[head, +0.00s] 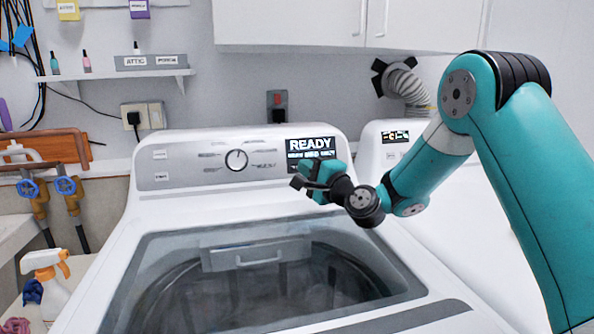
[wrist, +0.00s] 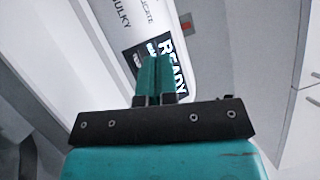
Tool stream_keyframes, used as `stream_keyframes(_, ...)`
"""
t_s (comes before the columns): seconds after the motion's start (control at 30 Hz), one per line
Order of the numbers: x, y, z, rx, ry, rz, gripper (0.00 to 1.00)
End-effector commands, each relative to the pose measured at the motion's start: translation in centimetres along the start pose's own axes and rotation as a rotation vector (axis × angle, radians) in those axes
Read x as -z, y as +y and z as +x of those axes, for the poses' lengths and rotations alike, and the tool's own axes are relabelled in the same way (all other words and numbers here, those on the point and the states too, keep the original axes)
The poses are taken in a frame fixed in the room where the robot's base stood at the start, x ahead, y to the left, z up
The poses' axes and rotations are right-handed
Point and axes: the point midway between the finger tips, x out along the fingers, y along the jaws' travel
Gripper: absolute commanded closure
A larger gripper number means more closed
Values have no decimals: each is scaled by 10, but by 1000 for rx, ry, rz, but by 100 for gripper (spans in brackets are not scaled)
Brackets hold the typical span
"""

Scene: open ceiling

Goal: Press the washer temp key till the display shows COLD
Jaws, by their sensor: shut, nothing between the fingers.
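The white washer (head: 115,250) has a grey sloped control panel with a round dial (head: 236,160) in its middle. Its display (head: 311,146) at the panel's right end reads READY in large letters, with smaller, unreadable text below. The display also shows in the wrist view (wrist: 172,68), partly behind my fingers. Two small pale keys (head: 160,154) sit at the panel's left end; their labels are too small to read surely. I cannot make out a temp key. My gripper (head: 311,170) is shut and empty, just in front of the display's lower edge; contact cannot be told.
The washer's glass lid (head: 260,258) is closed below the panel. A second white machine (head: 370,150) with a small display stands to the right. A spray bottle (head: 45,275) stands at the left, below pipes with blue valves (head: 65,185). Cabinets (head: 300,25) hang above.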

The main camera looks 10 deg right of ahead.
Motion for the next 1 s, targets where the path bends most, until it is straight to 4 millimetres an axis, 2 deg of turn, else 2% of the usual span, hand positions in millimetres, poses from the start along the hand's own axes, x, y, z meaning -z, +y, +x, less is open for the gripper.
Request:
stream_keyframes(0.43, 2, 2, 7, -2, -2, -1, 100)
stream_keyframes(1.0, 32, 32, 63, -2, -3, -3, 100)
